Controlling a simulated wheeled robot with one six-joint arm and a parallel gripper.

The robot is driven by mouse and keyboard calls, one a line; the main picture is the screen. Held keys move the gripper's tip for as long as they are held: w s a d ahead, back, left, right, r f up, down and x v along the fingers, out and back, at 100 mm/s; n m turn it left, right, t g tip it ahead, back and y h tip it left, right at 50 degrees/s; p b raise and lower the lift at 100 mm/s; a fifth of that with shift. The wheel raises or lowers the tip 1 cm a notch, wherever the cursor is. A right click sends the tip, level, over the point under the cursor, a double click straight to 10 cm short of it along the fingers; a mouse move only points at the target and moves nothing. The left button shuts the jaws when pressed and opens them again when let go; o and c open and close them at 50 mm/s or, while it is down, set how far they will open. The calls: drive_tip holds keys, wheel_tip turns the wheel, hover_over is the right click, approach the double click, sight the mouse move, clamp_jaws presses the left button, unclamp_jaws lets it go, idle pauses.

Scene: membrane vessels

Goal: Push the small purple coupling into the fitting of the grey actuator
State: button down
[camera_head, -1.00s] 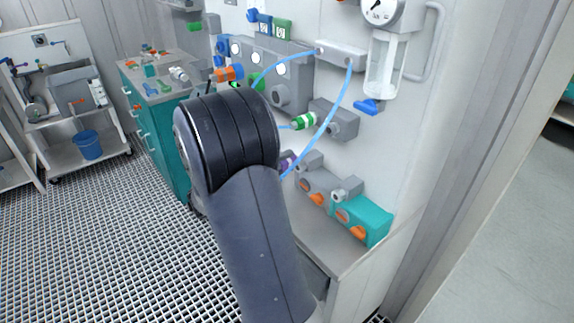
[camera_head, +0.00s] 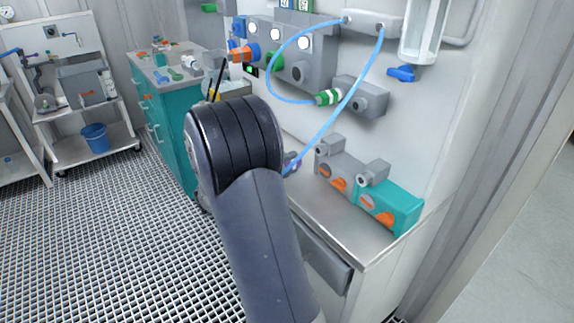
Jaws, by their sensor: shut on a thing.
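The small purple coupling (camera_head: 290,161) shows only in part at the lower end of the blue hose (camera_head: 345,103), at the right edge of my dark arm link. The rest of it is hidden behind my arm. My gripper is hidden behind the arm too, so its hold cannot be seen. The grey actuator (camera_head: 342,171) sits on the steel bench against the white panel, right of the coupling. Its round fitting (camera_head: 323,149) is at its upper left. A visible gap lies between coupling and fitting.
A teal actuator (camera_head: 393,207) with a grey fitting adjoins the grey one. A green-and-white coupling (camera_head: 328,97) is at a grey block (camera_head: 362,96) above. The steel bench top (camera_head: 335,222) is bare in front of the actuators. A teal cabinet (camera_head: 168,125) stands behind left.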

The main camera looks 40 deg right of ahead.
sight(318, 151)
drive_tip(key=shift+d, duration=0.1)
drive_tip(key=shift+s+d+p, duration=0.15)
drive_tip(key=shift+d+p, duration=0.25)
drive_tip(key=shift+d, duration=1)
drive_tip(key=shift+s+d+p, duration=0.15)
drive_tip(key=shift+d+p, duration=0.2)
drive_tip(key=shift+d, duration=1)
drive_tip(key=shift+b, duration=1.35)
drive_tip(key=shift+s+d, duration=0.1)
drive_tip(key=shift+d, duration=0.55)
drive_tip(key=c, duration=0.9)
unclamp_jaws()
drive_tip(key=shift+a, duration=0.1)
drive_tip(key=a, duration=0.7)
drive_tip(key=w+a, duration=0.1)
drive_tip(key=a, duration=0.2)
drive_tip(key=shift+w+a+b, duration=0.1)
drive_tip(key=shift+a+b, duration=0.25)
